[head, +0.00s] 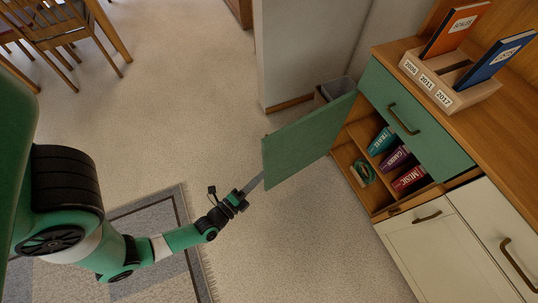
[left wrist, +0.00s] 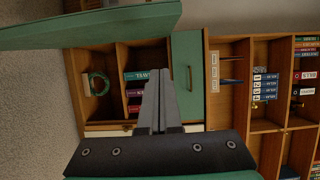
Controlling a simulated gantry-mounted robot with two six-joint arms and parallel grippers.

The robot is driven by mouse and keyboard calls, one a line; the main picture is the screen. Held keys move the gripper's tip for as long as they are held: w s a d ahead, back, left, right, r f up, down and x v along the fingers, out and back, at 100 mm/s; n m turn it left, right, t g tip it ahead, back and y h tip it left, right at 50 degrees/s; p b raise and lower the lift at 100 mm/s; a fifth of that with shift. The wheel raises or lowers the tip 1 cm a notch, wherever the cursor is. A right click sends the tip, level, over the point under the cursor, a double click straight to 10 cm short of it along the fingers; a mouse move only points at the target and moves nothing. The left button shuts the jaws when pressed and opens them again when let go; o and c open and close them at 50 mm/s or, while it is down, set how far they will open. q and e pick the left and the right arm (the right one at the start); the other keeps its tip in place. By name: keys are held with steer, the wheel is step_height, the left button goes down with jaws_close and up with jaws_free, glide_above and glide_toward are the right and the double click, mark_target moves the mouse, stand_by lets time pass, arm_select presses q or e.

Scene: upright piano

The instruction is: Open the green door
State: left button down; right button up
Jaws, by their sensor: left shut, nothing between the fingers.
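The green door (head: 308,138) stands swung wide open from the wooden cabinet, and the shelves behind it show. In the left wrist view the door (left wrist: 90,24) crosses the upper left. My left gripper (head: 258,181) is shut and empty, with its fingertips close to the door's outer lower edge; I cannot tell whether they touch it. In the left wrist view the shut fingers (left wrist: 161,100) point toward the cabinet. My right gripper is not in view.
The cabinet holds books (head: 395,158) and a green roll (head: 363,172). A green drawer (head: 415,120) and white fronts (head: 450,245) are shut. A book holder (head: 448,82) stands on top. A bin (head: 338,88) stands behind the door. Carpet (head: 300,245) in front is clear.

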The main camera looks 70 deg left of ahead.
mark_target(268, 153)
arm_select(q)
steer(key=shift+w+a+b, duration=0.4)
steer(key=shift+w+a, duration=0.6)
steer(key=shift+a, duration=0.35)
steer(key=shift+w+a+b, duration=0.35)
steer(key=shift+w+a, duration=0.7)
steer(key=shift+a, duration=0.3)
steer(key=shift+w+a+b, duration=0.4)
steer(key=shift+w+a, duration=0.6)
steer(key=shift+a, duration=0.35)
